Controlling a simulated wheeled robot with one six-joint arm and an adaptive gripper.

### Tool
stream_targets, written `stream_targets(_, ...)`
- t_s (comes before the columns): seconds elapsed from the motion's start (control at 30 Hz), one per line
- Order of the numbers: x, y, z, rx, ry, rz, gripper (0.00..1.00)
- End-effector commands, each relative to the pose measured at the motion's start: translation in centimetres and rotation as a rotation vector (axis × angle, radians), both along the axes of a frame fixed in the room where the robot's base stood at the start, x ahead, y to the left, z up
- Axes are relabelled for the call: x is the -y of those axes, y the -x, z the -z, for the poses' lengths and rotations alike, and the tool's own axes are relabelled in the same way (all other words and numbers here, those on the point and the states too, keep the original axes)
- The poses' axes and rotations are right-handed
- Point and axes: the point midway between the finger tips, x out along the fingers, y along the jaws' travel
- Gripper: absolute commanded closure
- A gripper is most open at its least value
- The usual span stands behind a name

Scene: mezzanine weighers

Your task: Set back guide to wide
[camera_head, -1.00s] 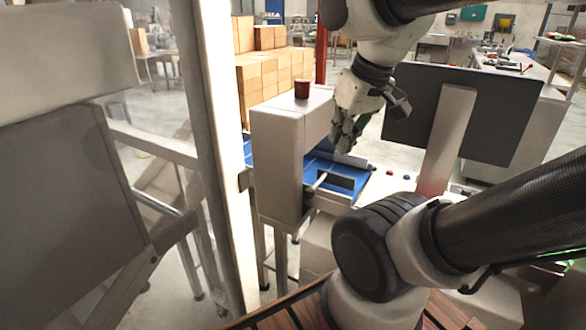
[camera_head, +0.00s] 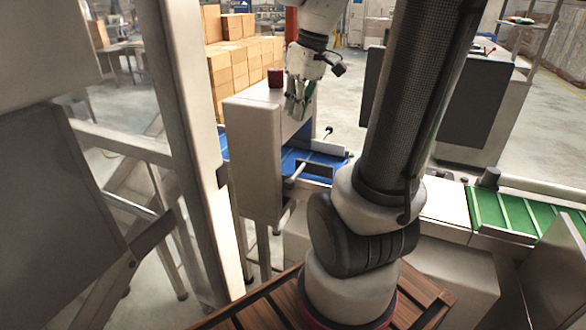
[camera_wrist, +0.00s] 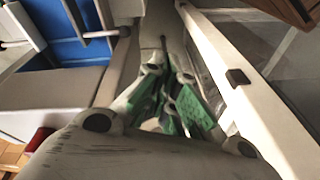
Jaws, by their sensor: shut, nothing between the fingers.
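A blue belt (camera_head: 310,160) runs through a grey box-shaped housing (camera_head: 252,140). A pale guide plate (camera_head: 329,148) with a dark knob (camera_head: 328,131) stands along the belt's far side. A rod-mounted guide (camera_head: 297,174) is at the near side. I cannot tell from labels which is the back guide or its setting. My gripper (camera_head: 298,112) is shut and empty, pointing down beside the housing's upper right edge, apart from both guides. In the wrist view, my gripper's green-padded fingers (camera_wrist: 172,108) are together; the blue belt (camera_wrist: 68,50) and a guide rod (camera_wrist: 100,34) show at upper left.
A dark red cup (camera_head: 275,77) stands on top of the housing. A pale upright post (camera_head: 190,130) is close on the left. A dark panel (camera_head: 478,110) and a green belt (camera_head: 505,215) are at the right. Cardboard boxes (camera_head: 240,65) are stacked behind.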

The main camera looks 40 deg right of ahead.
Motion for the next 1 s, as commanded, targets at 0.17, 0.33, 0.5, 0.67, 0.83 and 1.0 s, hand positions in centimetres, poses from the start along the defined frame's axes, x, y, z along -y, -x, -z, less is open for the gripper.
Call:
stream_targets(0.17,5.8,-6.2,4.6,-0.035,-0.121,-0.105,1.00)
stream_targets(0.33,11.4,-9.8,10.1,0.006,-0.225,-0.194,1.00)
stream_targets(0.5,15.1,-11.3,14.2,0.057,-0.284,-0.246,1.00)
stream_targets(0.67,16.3,-11.6,15.7,0.081,-0.302,-0.265,1.00)
stream_targets(0.83,16.3,-11.6,15.8,0.082,-0.302,-0.268,1.00)
stream_targets(1.0,16.2,-11.6,15.8,0.081,-0.302,-0.268,1.00)
